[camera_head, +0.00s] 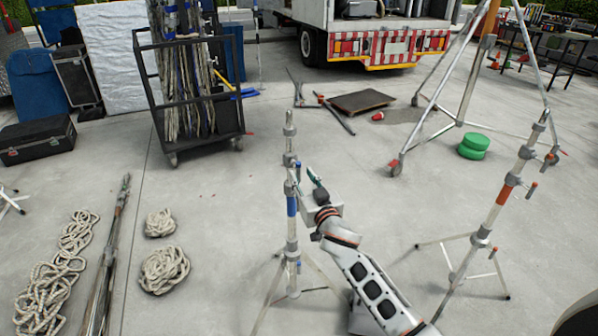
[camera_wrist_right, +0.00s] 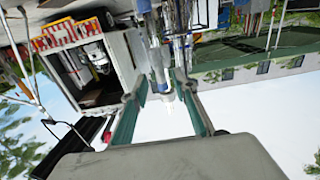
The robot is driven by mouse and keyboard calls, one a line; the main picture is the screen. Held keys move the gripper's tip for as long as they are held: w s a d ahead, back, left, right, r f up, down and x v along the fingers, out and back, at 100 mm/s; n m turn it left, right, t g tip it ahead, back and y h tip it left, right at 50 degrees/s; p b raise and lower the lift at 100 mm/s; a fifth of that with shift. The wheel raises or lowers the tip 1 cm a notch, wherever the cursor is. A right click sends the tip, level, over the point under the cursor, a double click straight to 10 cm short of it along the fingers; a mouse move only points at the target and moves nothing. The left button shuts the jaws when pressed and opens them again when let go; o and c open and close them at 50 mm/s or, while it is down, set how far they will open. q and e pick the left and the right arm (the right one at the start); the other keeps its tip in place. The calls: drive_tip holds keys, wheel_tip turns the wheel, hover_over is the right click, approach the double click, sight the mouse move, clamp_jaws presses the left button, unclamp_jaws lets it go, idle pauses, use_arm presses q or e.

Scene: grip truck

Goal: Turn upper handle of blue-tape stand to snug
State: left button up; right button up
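The blue-tape stand (camera_head: 291,206) stands upright on its tripod legs at the middle of the head view, with a blue band below its upper collar. Its upper handle is small and lies near the collar, partly masked by my gripper, so I cannot tell its angle. My right gripper (camera_head: 306,173) is at the stand's upper part, just right of the pole. In the right wrist view, its two green fingers (camera_wrist_right: 161,82) are apart, and the stand's pole with blue tape (camera_wrist_right: 160,86) shows between and beyond the tips. I cannot tell whether they touch it. My left gripper is out of view.
An orange-tape stand (camera_head: 502,194) stands to the right. Rope coils (camera_head: 165,270) and a bundle of poles (camera_head: 107,255) lie left. A black cart (camera_head: 243,85), a flat board (camera_head: 361,102) and a truck (camera_head: 390,45) are behind. Floor between the stands is mostly clear.

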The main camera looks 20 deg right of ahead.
sight(299, 172)
drive_tip(key=shift+w+a, duration=0.1)
drive_tip(key=shift+w, duration=1.65)
clamp_jaws()
